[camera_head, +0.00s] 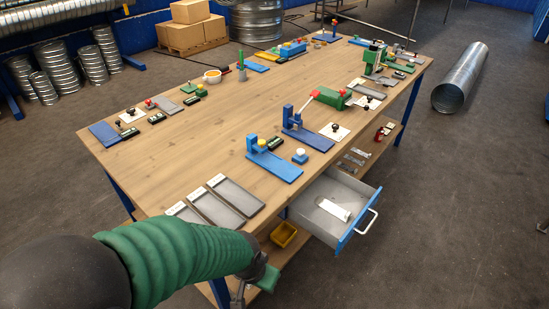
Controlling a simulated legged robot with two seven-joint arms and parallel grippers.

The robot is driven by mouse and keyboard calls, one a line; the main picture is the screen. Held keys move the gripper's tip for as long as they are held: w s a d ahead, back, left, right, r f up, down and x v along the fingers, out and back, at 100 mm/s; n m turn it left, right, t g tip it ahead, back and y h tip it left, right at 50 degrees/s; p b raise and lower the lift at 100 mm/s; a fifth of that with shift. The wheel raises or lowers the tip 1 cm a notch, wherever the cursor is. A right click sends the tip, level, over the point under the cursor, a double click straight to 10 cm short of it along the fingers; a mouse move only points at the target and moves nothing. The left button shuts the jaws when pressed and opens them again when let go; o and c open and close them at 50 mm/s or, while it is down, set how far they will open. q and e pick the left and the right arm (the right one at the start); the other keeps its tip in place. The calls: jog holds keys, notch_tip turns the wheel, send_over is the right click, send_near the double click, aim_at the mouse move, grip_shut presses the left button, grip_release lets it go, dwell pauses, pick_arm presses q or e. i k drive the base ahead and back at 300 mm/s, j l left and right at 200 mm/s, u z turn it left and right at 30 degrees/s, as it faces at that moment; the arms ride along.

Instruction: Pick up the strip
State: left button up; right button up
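Several flat grey strips with pale ends (212,208) lie side by side on the near left edge of the wooden table. A pale metal strip-like piece (334,210) lies in the open drawer. I cannot tell which one is the task's strip. My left arm, in a green sleeve, comes in from the lower left. My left gripper (256,284) is at the bottom, in front of the table's near edge and left of the drawer. It is small and partly cut off, so its opening is unclear. My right gripper is not in view.
The drawer (350,236) sticks out under the table's (190,150) near right side. A yellow bin (284,235) sits below. Blue fixtures (273,164) and a green tool (330,98) stand on the tabletop. Its left middle is clear. A metal duct (460,78) lies on the floor.

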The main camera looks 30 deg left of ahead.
aim_at(335, 210)
jog(key=i+l+z, duration=0.2)
jog(key=i, duration=0.35)
jog(key=i+l+z, duration=0.15)
jog(key=i, duration=0.4)
